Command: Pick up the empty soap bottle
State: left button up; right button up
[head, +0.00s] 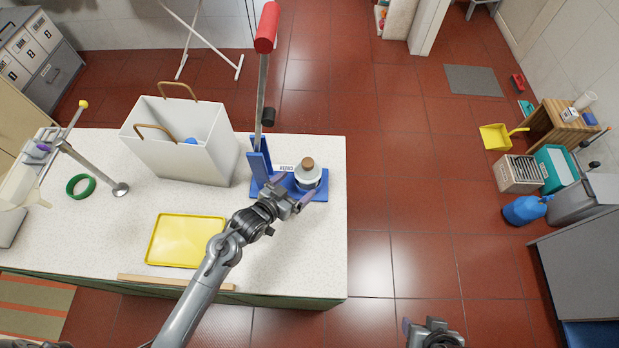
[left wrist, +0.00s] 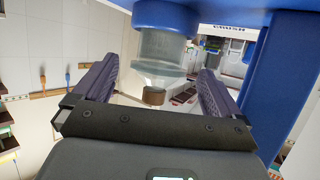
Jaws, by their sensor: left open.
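A clear bottle (head: 308,180) with a brown cap stands upright on the blue base (head: 321,194) of a lever press, near the counter's right edge. I take it for the soap bottle; I cannot tell whether it is empty. My left gripper (head: 295,190) is open at the near side of the bottle. In the left wrist view, which is upside down, the bottle (left wrist: 160,58) shows between the two spread dark fingers, with gaps at the sides. My right gripper (head: 432,330) is at the bottom edge over the floor, partly cut off, far from the bottle.
The press column and lever (head: 261,95) with its red handle rise left of the bottle. A white bag (head: 190,160) stands left of the press.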

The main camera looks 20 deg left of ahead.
aim_at(302, 180)
pick_arm(q)
jog(key=shift+x, duration=3.6)
jog(key=shift+a, duration=0.1)
jog(key=c, duration=1.1)
jog(key=shift+r, duration=0.2)
